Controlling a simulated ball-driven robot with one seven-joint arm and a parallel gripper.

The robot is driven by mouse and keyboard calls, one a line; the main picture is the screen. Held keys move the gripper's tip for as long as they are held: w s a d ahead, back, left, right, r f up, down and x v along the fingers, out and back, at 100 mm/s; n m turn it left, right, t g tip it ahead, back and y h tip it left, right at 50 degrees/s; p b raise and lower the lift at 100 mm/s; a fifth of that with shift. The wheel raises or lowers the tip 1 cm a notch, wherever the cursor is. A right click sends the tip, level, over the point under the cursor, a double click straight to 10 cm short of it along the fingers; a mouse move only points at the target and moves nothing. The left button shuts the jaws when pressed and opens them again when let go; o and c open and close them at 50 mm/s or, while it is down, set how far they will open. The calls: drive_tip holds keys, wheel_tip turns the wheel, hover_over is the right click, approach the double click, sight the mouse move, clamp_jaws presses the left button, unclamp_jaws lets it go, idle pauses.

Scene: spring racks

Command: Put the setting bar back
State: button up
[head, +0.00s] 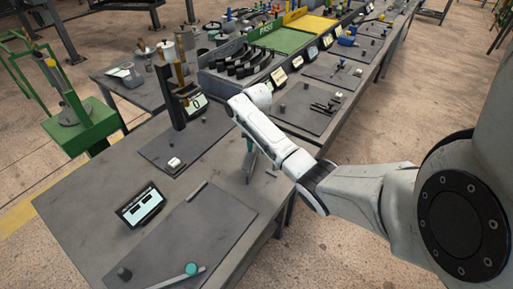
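My white arm reaches in from the right over the table's right edge. My gripper (248,168) points down at the arm's far end, low over the tabletop; its fingers are small and partly hidden by the arm, and I cannot tell whether they hold anything. A thin grey bar (197,192) lies at the back edge of the front dark mat (205,235). A pale rod with a teal round end (191,269) lies at the front of that mat. I cannot tell which of these is the setting bar.
A small display (140,205) stands left of the front mat, with a dark knob (124,273) below it. A tall dark gauge stand (170,95) with a display (195,104) rises behind. Crowded benches with trays (285,40) continue back. A green stand (85,125) is at left.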

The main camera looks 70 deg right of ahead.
sight(257, 146)
wheel_tip(257, 146, up, 12)
drive_tip(key=p, duration=0.1)
drive_tip(key=shift+f, duration=0.2)
idle(0.6)
